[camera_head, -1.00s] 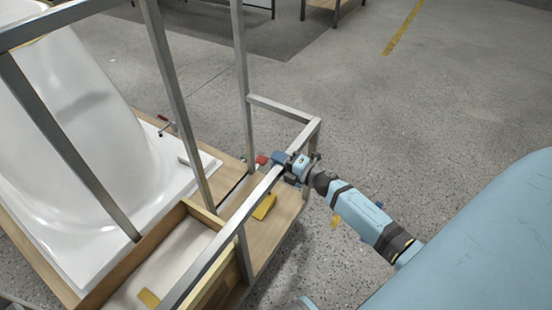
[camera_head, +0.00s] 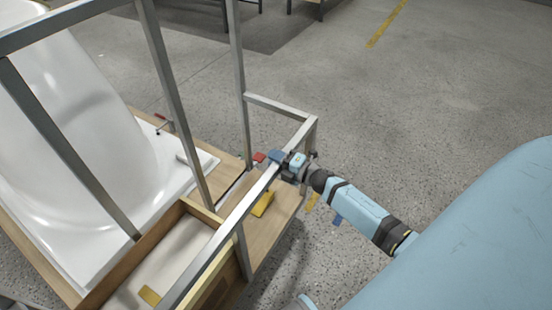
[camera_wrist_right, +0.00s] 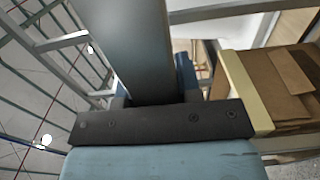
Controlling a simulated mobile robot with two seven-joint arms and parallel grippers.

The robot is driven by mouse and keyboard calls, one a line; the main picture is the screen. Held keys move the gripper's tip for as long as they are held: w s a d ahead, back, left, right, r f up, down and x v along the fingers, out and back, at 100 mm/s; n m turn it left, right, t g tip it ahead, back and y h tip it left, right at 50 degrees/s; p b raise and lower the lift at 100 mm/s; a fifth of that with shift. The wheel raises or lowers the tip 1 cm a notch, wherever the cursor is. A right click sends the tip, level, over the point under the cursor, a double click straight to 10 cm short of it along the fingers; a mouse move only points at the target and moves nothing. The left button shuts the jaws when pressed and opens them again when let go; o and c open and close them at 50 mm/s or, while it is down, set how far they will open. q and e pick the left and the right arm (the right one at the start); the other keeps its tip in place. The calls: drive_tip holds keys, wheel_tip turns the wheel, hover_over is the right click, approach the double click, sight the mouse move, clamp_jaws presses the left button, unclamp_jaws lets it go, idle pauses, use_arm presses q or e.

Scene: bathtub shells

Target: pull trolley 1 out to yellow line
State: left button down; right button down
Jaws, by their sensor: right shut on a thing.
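The trolley, a grey metal frame (camera_head: 238,212) on a wooden base (camera_head: 275,228), carries a white bathtub shell (camera_head: 85,150) in the head view. No number on it is readable. My right gripper (camera_head: 284,164) is shut on the frame's upper rail near its right end corner. In the right wrist view the grey rail (camera_wrist_right: 138,45) runs between the fingers of the gripper (camera_wrist_right: 150,95). A yellow line (camera_head: 387,22) lies on the floor at the top right, well apart from the trolley. My left gripper is not in view.
A wooden box (camera_head: 172,235) and a yellow item (camera_head: 263,204) are on the trolley base; a red item (camera_head: 259,157) is by the rail. Dark-legged tables stand at the top. The grey floor (camera_head: 440,90) to the right is open.

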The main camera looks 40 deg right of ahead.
drive_tip(key=shift+s, duration=0.15)
drive_tip(key=c, duration=0.8)
unclamp_jaws()
drive_tip(key=p+v, duration=0.1)
drive_tip(key=v, duration=1.2)
drive_tip(key=shift+s+d, duration=0.25)
drive_tip(key=shift+s, duration=0.1)
